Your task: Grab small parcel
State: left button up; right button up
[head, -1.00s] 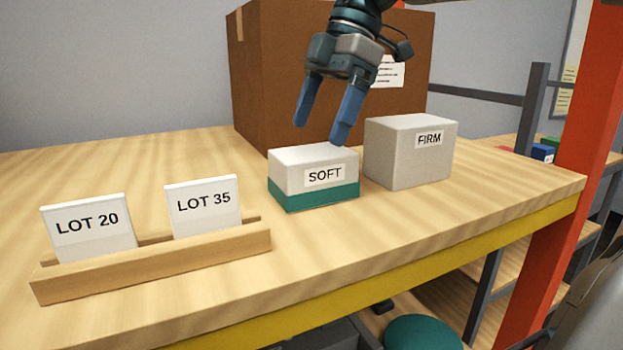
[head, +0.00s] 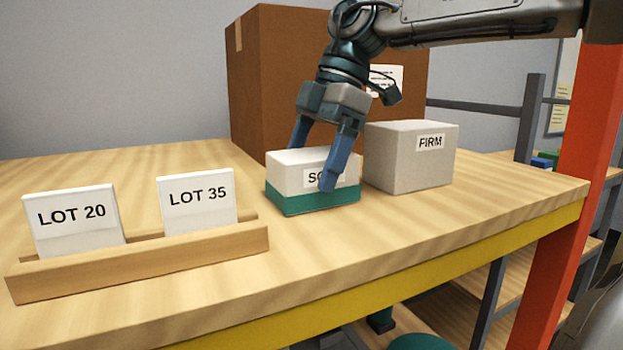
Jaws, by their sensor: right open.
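The small parcel may be one of two boxes; the frames do not name it. One is a white box with a green base (head: 290,182), labelled SOFT, on the wooden table. The other is a plain grey-white box (head: 400,165) labelled FIRM, just to its right. My right gripper (head: 312,166) is open and points down at the SOFT box. One blue finger hangs in front of the box and covers part of its label. The other finger is at the box's far side, its tip hidden or close to the top edge. My left gripper is not in view.
A large brown carton (head: 275,85) stands behind the boxes. A wooden card holder (head: 150,262) with LOT 20 (head: 72,222) and LOT 35 (head: 197,205) cards sits at the front left. An orange-red post (head: 575,130) stands beyond the table's right end.

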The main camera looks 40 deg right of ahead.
jog(key=shift+f, duration=0.25)
dwell(0.4)
jog(key=c, duration=1.3)
jog(key=shift+o, duration=0.2)
jog(key=shift+r, duration=0.1)
